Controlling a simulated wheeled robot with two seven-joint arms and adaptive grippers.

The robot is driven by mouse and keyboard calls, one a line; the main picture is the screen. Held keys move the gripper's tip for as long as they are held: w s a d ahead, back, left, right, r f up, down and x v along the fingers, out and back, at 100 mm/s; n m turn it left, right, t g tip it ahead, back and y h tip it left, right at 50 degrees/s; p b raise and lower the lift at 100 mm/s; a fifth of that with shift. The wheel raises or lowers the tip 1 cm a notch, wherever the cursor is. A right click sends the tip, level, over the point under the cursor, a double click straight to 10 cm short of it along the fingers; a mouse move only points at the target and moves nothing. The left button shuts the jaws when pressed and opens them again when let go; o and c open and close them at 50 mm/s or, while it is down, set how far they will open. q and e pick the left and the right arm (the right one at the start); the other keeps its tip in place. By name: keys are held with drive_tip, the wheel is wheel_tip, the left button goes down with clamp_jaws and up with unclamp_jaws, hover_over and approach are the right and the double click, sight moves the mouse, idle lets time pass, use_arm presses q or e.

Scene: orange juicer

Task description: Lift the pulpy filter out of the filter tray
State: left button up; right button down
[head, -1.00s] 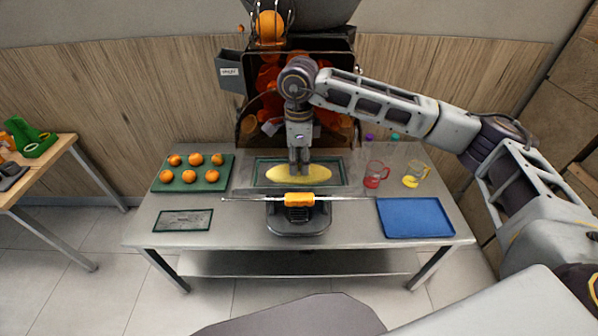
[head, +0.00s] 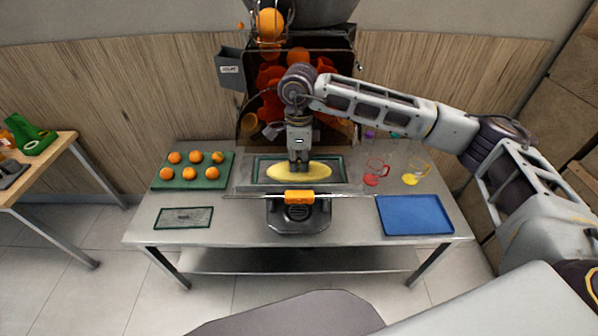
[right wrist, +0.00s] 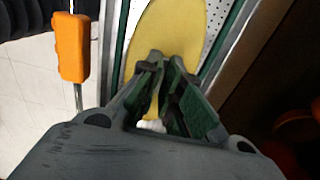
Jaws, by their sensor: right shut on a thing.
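The pulpy filter (head: 281,173) is a flat mesh with a green rim and a large yellow oval of pulp on it. It lies in the filter tray (head: 239,180), below the juicer's front. My right gripper (head: 299,170) reaches down from above at the filter's middle. In the right wrist view my right gripper (right wrist: 163,95) is shut on the pulpy filter (right wrist: 165,35), its fingers close together at the yellow pulp. The fingers hide what lies exactly between them. I cannot see a gap under the filter. My left gripper is not in view.
An orange block (head: 298,197) on a thin bar is just in front of the tray. A clean filter (head: 184,218) and a green tray of oranges (head: 160,184) are at the left. A blue tray (head: 415,216), a red jug (head: 372,178) and a yellow jug (head: 412,178) are at the right.

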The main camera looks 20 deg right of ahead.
drive_tip(key=shift+r, duration=0.15)
wheel_tip(320, 180, up, 10)
drive_tip(key=b, duration=0.2)
idle(0.7)
